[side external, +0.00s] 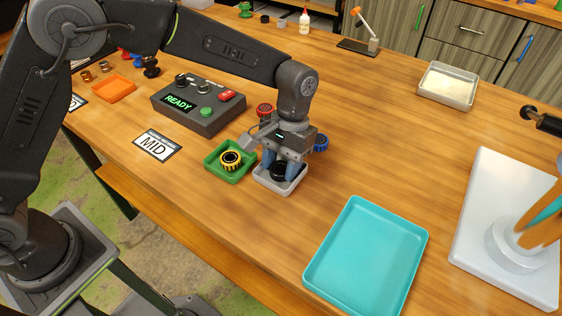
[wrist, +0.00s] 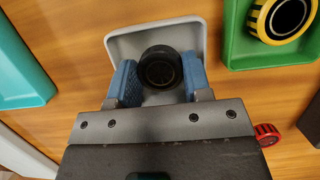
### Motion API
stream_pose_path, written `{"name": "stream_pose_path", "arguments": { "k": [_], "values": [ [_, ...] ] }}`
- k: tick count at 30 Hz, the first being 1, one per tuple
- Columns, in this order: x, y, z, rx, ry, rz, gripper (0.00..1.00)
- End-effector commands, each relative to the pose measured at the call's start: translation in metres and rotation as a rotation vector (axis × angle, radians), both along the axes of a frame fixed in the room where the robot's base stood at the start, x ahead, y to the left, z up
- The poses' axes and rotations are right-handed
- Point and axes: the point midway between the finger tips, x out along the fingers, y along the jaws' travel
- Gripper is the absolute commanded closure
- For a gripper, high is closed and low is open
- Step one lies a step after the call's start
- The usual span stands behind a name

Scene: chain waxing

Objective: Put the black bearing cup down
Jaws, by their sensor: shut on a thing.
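The black bearing cup (wrist: 160,68) is between the two blue fingers of my gripper (wrist: 160,82) in the wrist view. It also shows in the side external view (side external: 277,171), low in a small light grey tray (side external: 262,185). My gripper (side external: 280,168) points down over this tray and is shut on the cup. The tray's rim shows around the cup in the wrist view (wrist: 125,45). I cannot tell whether the cup's underside touches the tray floor.
A green tray (side external: 212,172) with a yellow and black cup (side external: 231,159) is close beside the grey tray. A red ringed part (side external: 264,110) and a blue one (side external: 321,142) stand behind. A control box (side external: 190,120) reads READY. A teal tray (side external: 370,255) lies front right, with bare wood between.

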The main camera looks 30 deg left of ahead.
Motion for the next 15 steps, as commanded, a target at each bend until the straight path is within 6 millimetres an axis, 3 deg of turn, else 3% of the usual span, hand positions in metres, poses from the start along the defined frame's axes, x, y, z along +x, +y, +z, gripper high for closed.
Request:
{"name": "stream_pose_path", "arguments": {
  "k": [7,8,10,15],
  "values": [
    [0.0001,0.0002,-0.0022,0.000,0.000,0.000,0.82],
    [0.0003,0.0001,-0.0018,0.000,-0.001,0.000,0.52],
    [0.0002,0.0002,-0.0017,0.000,-0.001,0.000,0.45],
    [0.0001,0.0002,-0.0017,0.000,0.000,0.000,0.44]
  ]
}}
